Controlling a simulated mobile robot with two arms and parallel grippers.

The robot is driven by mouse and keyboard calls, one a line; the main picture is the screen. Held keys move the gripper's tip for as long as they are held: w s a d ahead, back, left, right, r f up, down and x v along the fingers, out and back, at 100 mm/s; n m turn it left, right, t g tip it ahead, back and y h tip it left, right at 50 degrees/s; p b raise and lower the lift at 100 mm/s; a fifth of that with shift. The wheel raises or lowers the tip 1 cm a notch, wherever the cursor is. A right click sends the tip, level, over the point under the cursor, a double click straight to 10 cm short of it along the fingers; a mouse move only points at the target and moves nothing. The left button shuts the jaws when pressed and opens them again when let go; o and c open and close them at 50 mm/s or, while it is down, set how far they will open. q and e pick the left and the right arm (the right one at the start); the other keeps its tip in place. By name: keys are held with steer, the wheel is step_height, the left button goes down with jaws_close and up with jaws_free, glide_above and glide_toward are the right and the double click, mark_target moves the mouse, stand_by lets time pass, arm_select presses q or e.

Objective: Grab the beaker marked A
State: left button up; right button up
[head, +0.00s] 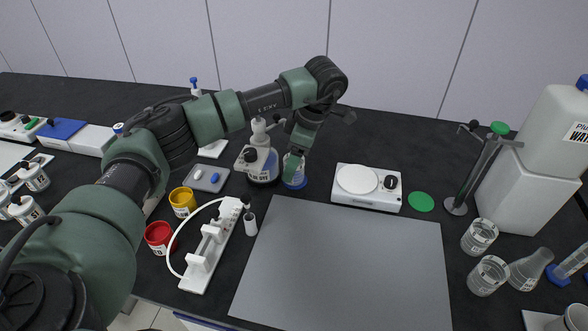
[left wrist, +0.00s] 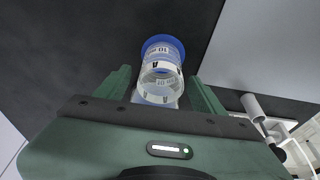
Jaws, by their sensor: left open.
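A clear glass vessel with printed markings and a blue base (left wrist: 162,62) stands upright on the black bench. Dark marks on its side look like a letter A, but I cannot read them surely. In the left wrist view my left gripper (left wrist: 162,88) is open, with one finger on each side of the vessel's near end. I see no closed grip on it. My right gripper is not in view.
A white hotplate (head: 366,186) is to the right, a grey mat (head: 345,260) in front. Glass beakers (head: 479,236) and a flask (head: 529,270) stand far right. Red (head: 159,236) and yellow (head: 182,201) jars are left.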

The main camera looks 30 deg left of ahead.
arm_select(q)
steer(key=shift+x, duration=1.35)
steer(key=c, duration=1.5)
steer(key=shift+o, duration=0.2)
steer(key=shift+r, duration=0.15)
